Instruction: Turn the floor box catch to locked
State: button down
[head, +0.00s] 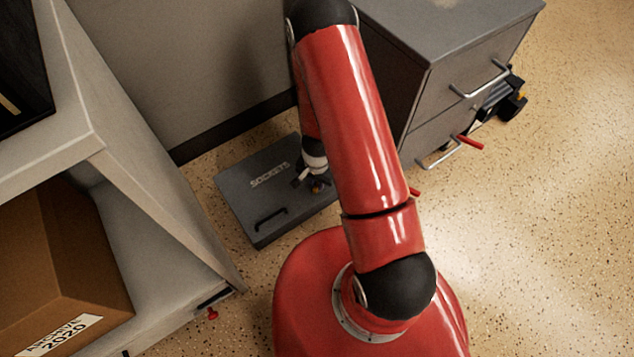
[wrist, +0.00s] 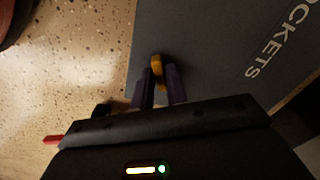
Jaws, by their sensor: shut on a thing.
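The floor box (head: 240,205) is a grey case marked SOCKETS, lying on the speckled floor beside the cabinet, with a dark handle (head: 271,218) on its lid. In the wrist view its grey lid (wrist: 215,45) fills the upper right. The catch (wrist: 157,66) is a small yellow-orange piece near the lid's edge. My gripper (wrist: 159,82) is shut on the catch, with one dark purple finger on either side of it. In the head view my gripper (head: 313,183) is over the box, partly hidden by my red arm. Which way the catch is turned cannot be told.
A grey drawer cabinet (head: 400,50) with bar handles and a red lever (head: 469,142) stands to the right. A pale shelf unit (head: 165,215) holding a cardboard archive box (head: 75,250) stands to the left. Open floor (head: 560,220) lies to the right.

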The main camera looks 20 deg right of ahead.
aim_at(317, 184)
jog(key=m, duration=0.5)
jog(key=shift+m, duration=0.3)
dwell(0.5)
jog(key=c, duration=1.4)
grip_release()
notch_tip(317, 184, up, 8)
jog(key=shift+f+p, duration=0.1)
jog(key=shift+p, duration=1.15)
